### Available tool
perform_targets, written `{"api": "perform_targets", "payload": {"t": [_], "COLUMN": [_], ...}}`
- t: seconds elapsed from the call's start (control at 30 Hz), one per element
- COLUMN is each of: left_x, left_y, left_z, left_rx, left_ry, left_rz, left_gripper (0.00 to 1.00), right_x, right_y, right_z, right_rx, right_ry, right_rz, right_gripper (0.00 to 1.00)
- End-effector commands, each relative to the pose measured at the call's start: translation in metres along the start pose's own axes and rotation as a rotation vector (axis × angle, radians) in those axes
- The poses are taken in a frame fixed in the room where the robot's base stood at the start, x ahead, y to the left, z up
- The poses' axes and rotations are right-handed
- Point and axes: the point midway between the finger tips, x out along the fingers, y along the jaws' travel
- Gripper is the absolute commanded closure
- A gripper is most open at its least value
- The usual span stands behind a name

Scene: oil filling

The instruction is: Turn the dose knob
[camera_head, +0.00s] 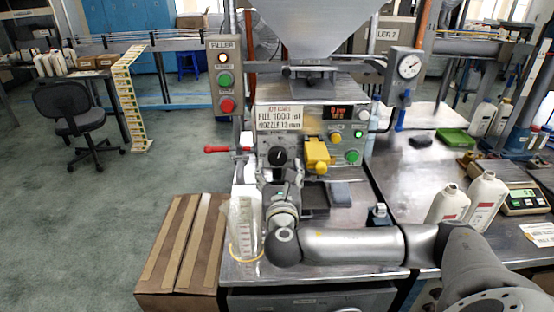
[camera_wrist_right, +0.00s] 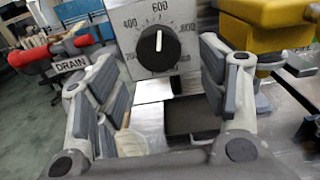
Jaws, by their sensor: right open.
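The dose knob (camera_head: 277,156) is a round black knob with a white pointer on the filler's front panel. In the right wrist view the dose knob (camera_wrist_right: 159,45) sits on a white dial plate (camera_wrist_right: 160,14) with printed numbers, 600 at the top. Its pointer stands about upright, near 600. My right gripper (camera_head: 283,185) is just below and in front of the knob in the head view. In the wrist view my right gripper (camera_wrist_right: 165,75) is open, its two padded fingers left and right of the knob, with nothing between them. My left gripper is not in view.
A yellow nozzle block (camera_head: 318,155) sticks out right of the knob. A red-handled drain lever (camera_head: 216,149) is at the left. A clear measuring cylinder (camera_head: 245,225) stands left of my right arm. White bottles (camera_head: 486,200) and a scale (camera_head: 524,198) stand on the right bench.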

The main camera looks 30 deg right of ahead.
Motion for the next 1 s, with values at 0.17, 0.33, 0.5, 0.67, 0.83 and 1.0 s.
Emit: {"api": "perform_targets", "payload": {"t": [0.17, 0.33, 0.5, 0.67, 0.83, 1.0], "left_x": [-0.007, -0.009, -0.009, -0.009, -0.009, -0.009], "left_y": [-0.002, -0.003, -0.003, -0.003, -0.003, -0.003], "left_z": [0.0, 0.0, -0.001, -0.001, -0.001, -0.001], "left_rx": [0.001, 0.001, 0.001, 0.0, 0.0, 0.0], "left_ry": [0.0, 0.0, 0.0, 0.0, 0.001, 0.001], "left_rz": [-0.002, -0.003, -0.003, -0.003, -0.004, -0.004], "left_gripper": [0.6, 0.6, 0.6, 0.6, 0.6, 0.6], "right_x": [0.028, 0.041, 0.044, 0.044, 0.044, 0.044], "right_y": [0.0, 0.001, 0.0, 0.001, 0.001, 0.0], "right_z": [0.001, 0.0, -0.001, -0.001, -0.001, -0.001], "right_rx": [0.0, 0.002, 0.002, 0.002, 0.002, 0.002], "right_ry": [0.0, 0.002, 0.003, 0.003, 0.003, 0.003], "right_rz": [-0.001, 0.001, 0.001, 0.001, 0.001, 0.001], "right_gripper": [0.34, 0.34, 0.34, 0.35, 0.57, 0.79]}}
